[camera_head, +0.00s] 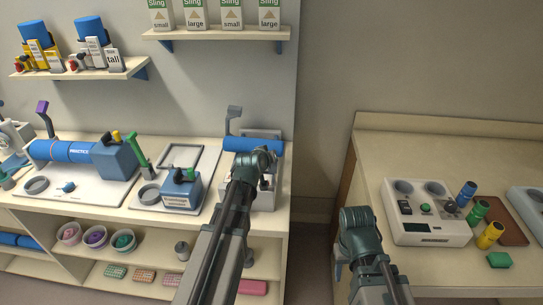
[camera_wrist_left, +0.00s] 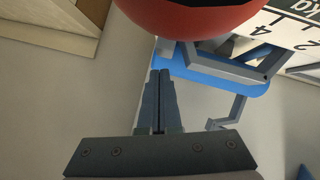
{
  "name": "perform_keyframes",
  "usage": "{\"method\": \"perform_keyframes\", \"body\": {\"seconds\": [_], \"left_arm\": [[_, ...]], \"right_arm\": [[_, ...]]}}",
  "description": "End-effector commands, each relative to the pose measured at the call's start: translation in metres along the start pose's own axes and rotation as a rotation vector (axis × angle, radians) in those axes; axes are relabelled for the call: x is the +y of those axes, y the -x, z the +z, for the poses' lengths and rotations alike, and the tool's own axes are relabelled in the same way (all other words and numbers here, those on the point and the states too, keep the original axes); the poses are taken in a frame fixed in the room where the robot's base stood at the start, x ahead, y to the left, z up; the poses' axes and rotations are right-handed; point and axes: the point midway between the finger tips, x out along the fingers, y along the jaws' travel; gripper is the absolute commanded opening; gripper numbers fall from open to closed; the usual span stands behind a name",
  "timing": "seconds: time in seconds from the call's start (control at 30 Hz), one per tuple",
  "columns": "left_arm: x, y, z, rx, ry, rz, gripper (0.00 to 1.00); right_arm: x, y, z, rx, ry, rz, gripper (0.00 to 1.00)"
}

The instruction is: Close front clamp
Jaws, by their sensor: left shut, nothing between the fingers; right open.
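In the left wrist view my left gripper (camera_wrist_left: 160,76) is shut and empty. Its fingertips point toward a blue surface (camera_wrist_left: 205,72) with a grey angled bracket (camera_wrist_left: 238,66) on it; I cannot tell whether they touch. A red rounded thing (camera_wrist_left: 190,15) fills the top of that view. In the head view my left arm reaches the right end of the left bench, by a blue cylinder (camera_head: 238,144); its fingers are hidden. A grey lever (camera_head: 233,118) stands upright behind the cylinder. I cannot tell which part is the front clamp. My right gripper (camera_head: 358,222) is open, between the benches.
A green lever (camera_head: 138,149) and a purple-topped lever (camera_head: 42,112) stand farther left on the bench. A blue box (camera_head: 181,190) sits left of my left arm. The right bench holds a white device (camera_head: 425,212) and coloured cylinders. Shelves are above and below the left bench.

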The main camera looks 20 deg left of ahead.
Motion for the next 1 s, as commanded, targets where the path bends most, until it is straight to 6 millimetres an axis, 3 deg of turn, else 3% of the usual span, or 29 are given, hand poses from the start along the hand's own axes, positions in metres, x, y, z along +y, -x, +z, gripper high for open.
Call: {"method": "perform_keyframes", "body": {"seconds": [0.57, 1.0], "left_arm": [[-0.002, 0.000, 0.001, 0.000, 0.000, 0.000, 0.00], [-0.017, 0.000, 0.001, 0.000, 0.001, -0.001, 0.00]], "right_arm": [[0.000, -0.001, 0.000, 0.000, 0.000, 0.000, 0.50], [-0.001, -0.006, 0.000, 0.000, 0.000, 0.000, 0.50]]}}
